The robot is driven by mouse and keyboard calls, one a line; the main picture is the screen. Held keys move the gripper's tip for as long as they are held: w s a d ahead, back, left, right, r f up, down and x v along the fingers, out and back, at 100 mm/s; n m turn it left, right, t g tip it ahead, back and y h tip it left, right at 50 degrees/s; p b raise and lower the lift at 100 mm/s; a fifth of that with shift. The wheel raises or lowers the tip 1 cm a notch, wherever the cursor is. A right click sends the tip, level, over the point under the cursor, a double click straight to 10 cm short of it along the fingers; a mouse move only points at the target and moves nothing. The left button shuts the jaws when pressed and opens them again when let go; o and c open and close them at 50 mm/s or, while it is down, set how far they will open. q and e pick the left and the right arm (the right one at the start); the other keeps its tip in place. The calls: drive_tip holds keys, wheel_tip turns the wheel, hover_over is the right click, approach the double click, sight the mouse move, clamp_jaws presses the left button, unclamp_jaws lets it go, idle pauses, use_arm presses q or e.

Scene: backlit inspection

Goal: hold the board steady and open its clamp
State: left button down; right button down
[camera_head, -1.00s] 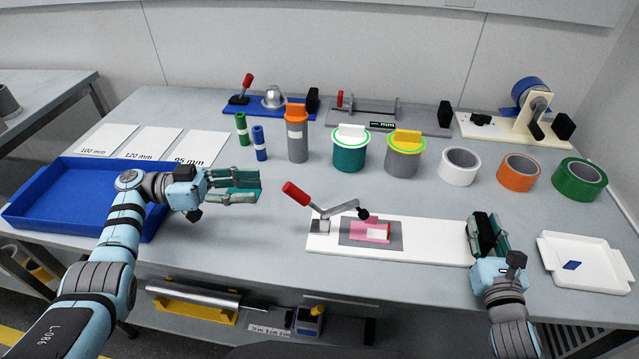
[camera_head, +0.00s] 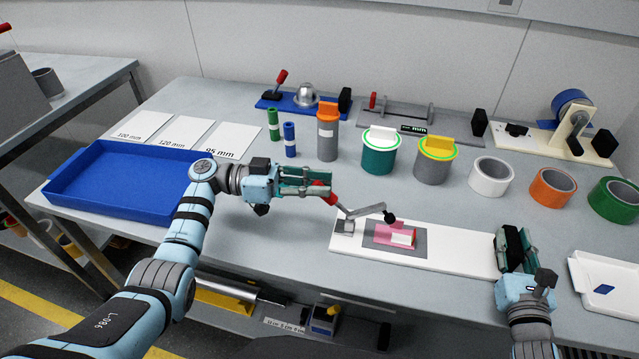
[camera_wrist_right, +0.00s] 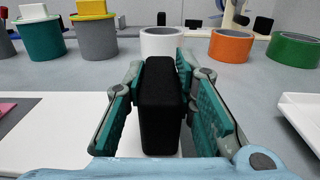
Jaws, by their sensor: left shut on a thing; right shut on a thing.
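The white board (camera_head: 455,258) lies on the table and bears a grey pad with a pink piece (camera_head: 386,232) and a small pale block. The clamp (camera_head: 358,212) stands at the board's left end, its arm reaching right to a black tip above the pink piece. My left gripper (camera_head: 326,184) is shut on the clamp's red handle (camera_head: 328,196), which its fingers partly hide. My right gripper (camera_head: 515,247) is shut on the black grip block (camera_wrist_right: 160,105) at the board's right end. In the right wrist view, its teal fingers flank the block.
A blue tray (camera_head: 52,190) lies left of my left arm. A white tray (camera_head: 603,262) is close right of my right gripper. Behind the board stand lidded canisters (camera_head: 380,158) and tape rolls (camera_head: 491,178). Bare table lies between these and the board.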

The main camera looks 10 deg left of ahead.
use_arm(q)
drive_tip(key=shift+a+f+h, duration=0.45)
drive_tip(key=shift+f+h, duration=0.05)
drive_tip(key=shift+h, duration=0.2)
drive_tip(key=c, duration=1.4)
unclamp_jaws()
drive_tip(key=shift+c, duration=0.2)
wheel_tip(320, 180, up, 10)
drive_tip(key=shift+r, duration=0.1)
